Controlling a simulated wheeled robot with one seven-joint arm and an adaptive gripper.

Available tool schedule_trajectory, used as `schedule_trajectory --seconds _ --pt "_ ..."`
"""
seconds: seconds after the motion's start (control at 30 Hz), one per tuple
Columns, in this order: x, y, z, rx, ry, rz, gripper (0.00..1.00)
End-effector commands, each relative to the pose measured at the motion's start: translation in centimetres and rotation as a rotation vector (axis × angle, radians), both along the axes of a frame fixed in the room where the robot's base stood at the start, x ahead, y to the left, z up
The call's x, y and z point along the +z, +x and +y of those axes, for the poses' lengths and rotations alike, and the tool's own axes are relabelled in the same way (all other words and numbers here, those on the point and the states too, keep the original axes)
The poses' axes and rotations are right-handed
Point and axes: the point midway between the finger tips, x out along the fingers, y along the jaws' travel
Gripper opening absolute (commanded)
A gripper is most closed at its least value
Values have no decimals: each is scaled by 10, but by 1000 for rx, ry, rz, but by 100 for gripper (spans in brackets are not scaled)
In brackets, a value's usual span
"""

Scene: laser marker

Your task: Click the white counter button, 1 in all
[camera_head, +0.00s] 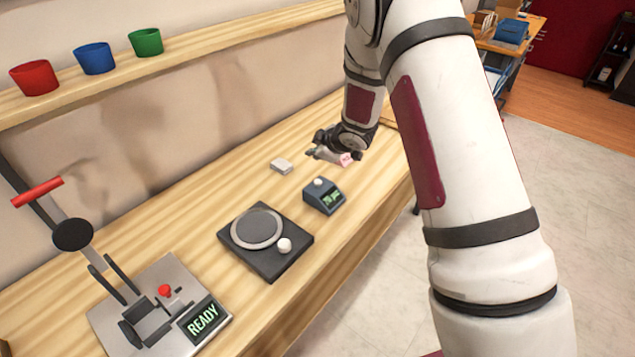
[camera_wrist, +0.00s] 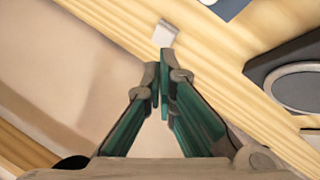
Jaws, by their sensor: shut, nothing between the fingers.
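The counter (camera_head: 323,197) is a small blue-grey box on the wooden bench, with a green-lit display too small to read surely. Its white button (camera_head: 319,182) sits on top at the back. In the wrist view my gripper's fingertips (camera_wrist: 158,70) are together and empty.
A small white block (camera_head: 281,166) lies left of the counter; it also shows in the wrist view (camera_wrist: 164,33). A black turntable base (camera_head: 295,246) with a white knob and a lever press (camera_head: 118,318) reading READY stand nearer. Red, blue and green cups (camera_head: 93,59) line the shelf.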

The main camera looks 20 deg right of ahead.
Motion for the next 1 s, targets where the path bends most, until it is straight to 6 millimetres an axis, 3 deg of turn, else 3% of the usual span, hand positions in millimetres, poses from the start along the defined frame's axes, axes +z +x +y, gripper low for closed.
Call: schedule_trajectory --seconds 0.2,0.5,1.0 --pt "-33 1 1 0 1 3 0" --pt "-64 1 -1 -2 0 1 0" --pt "-72 0 0 -1 -1 0 0"
